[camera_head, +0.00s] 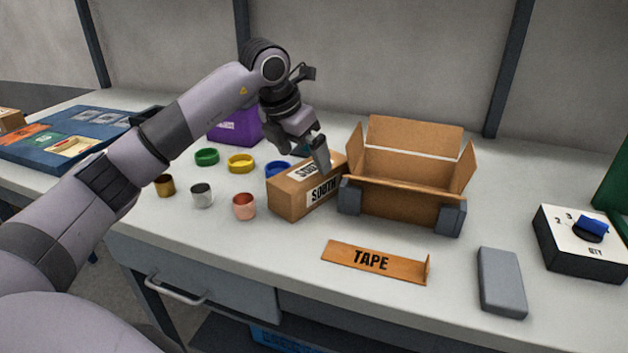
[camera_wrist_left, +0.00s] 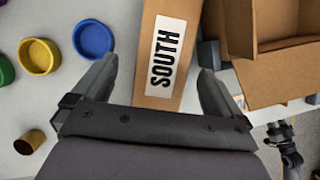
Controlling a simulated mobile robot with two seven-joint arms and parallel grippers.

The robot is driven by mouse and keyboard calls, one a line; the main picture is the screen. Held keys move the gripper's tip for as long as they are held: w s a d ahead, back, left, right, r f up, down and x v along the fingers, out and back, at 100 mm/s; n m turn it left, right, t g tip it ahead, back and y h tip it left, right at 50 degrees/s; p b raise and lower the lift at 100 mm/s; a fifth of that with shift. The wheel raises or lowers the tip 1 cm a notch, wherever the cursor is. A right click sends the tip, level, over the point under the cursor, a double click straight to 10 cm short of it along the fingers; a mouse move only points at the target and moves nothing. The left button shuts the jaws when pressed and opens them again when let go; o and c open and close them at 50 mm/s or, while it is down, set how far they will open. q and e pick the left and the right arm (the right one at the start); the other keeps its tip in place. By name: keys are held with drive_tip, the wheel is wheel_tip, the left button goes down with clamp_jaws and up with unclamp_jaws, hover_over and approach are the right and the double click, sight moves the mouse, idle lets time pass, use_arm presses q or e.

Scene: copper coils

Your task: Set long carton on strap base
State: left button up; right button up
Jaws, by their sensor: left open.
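A long brown carton (camera_head: 305,188) labelled SOUTH lies closed on the bench, left of an open cardboard box. In the left wrist view the carton (camera_wrist_left: 164,85) runs between the fingers. My left gripper (camera_head: 316,160) is over the carton, pointing down, its jaws open. In the left wrist view one finger of the gripper (camera_wrist_left: 158,75) is on each side of the carton; contact cannot be told. No part is marked as the strap base, so I cannot tell which it is. A dark mechanism (camera_wrist_left: 286,145), probably my right gripper, shows at the lower right of that view.
The open box (camera_head: 400,200) stands between grey corner blocks close to the carton. A TAPE tray (camera_head: 370,261), a grey slab (camera_head: 500,280) and a QTY dial box (camera_head: 580,245) are at the front and right. Coloured rings and metal cups (camera_head: 202,195) stand left of the carton.

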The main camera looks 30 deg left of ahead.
sight(311, 168)
use_arm(q)
drive_tip(key=x, duration=0.5)
drive_tip(key=shift+d, duration=0.25)
drive_tip(key=shift+r, duration=0.2)
drive_tip(key=c, duration=1.4)
